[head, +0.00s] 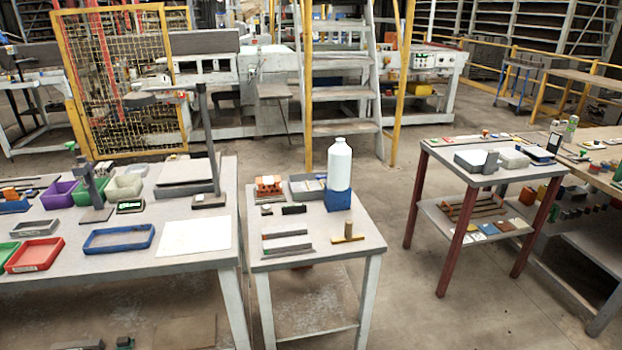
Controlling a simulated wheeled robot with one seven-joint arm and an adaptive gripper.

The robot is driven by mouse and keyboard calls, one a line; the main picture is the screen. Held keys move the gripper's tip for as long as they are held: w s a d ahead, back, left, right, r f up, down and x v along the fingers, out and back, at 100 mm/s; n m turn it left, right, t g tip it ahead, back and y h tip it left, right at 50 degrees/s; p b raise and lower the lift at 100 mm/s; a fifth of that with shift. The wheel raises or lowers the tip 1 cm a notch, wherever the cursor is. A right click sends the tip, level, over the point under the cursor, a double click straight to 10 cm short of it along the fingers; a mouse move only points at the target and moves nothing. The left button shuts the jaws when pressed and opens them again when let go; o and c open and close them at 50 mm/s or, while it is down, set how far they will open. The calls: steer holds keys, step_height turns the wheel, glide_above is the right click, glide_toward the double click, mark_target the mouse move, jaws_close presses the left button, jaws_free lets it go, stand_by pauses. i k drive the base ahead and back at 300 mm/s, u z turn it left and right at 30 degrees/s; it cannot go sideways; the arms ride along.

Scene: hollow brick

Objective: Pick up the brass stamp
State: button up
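A small brass-coloured piece (348,236), which looks like the brass stamp, is on the small grey table (320,256) in the middle of the head view. It has a low flat bar and a short upright stub, and sits near the table's front right. A white bottle (339,166) stands on a blue block (337,201) just behind it. Nothing covers the brass piece. My gripper is not in view.
An orange item (269,186) and a grey tray (305,187) are at the back. A larger table (180,262) with bins adjoins left. Open floor (440,300) lies right, before a red-legged table (441,150).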

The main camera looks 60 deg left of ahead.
mark_target(348, 237)
steer(key=u, duration=1.8)
